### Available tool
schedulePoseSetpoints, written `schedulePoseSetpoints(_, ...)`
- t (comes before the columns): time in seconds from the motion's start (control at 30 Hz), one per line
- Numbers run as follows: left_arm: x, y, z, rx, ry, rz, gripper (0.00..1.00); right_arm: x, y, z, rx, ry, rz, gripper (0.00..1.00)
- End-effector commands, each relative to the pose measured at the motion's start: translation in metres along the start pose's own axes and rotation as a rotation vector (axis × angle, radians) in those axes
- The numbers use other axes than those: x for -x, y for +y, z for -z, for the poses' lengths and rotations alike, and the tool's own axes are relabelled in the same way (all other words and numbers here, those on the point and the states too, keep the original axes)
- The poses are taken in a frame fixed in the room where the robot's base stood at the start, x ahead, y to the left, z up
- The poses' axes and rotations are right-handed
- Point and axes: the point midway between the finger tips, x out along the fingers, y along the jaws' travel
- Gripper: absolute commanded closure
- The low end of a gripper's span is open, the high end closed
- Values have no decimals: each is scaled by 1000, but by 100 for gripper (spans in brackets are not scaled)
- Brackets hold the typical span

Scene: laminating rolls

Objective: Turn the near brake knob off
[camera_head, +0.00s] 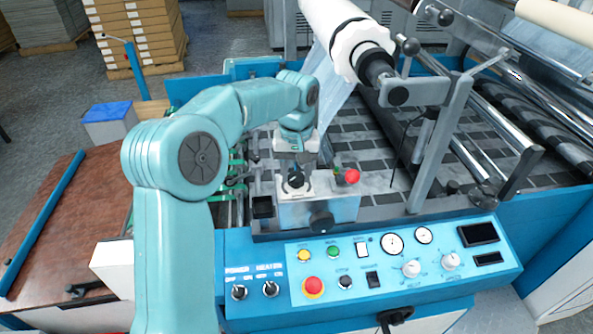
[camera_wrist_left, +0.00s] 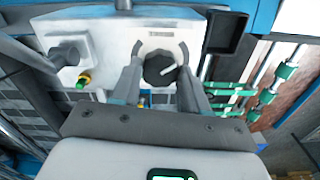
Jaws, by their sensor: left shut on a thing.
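The near brake knob (camera_head: 295,180) is a round black knob on the top of a grey metal box (camera_head: 338,210) behind the blue control panel. In the left wrist view the knob (camera_wrist_left: 160,69) shows a white pointer line toward the right, slightly upward. My left gripper (camera_head: 297,172) reaches down over it, and its two fingers (camera_wrist_left: 160,82) are closed on the knob's sides. Part of the knob's rim is hidden by the fingers. My right gripper is not in view.
The blue panel (camera_head: 435,273) carries switches, dials and a red stop button (camera_head: 313,287). A white roll (camera_head: 345,32) hangs above.

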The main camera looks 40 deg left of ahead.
Motion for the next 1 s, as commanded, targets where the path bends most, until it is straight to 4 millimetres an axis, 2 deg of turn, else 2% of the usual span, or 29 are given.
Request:
schedulePoseSetpoints(0.03, -4, 0, -4, 4, -18, 6, 86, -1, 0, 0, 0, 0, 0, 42)
schedulePoseSetpoints(0.47, -4, 0, -4, 11, -19, 5, 86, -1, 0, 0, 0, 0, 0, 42)
schedulePoseSetpoints(0.5, -4, 0, -4, 10, -19, 6, 46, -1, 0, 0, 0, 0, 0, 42)
schedulePoseSetpoints(0.57, -4, 0, -4, 10, -17, 5, 30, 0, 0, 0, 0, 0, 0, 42)
schedulePoseSetpoints(0.87, 0, 0, -2, 11, -7, 2, 30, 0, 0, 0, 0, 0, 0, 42)
schedulePoseSetpoints(1.0, 14, 1, 0, 11, -3, 0, 30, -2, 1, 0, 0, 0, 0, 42)
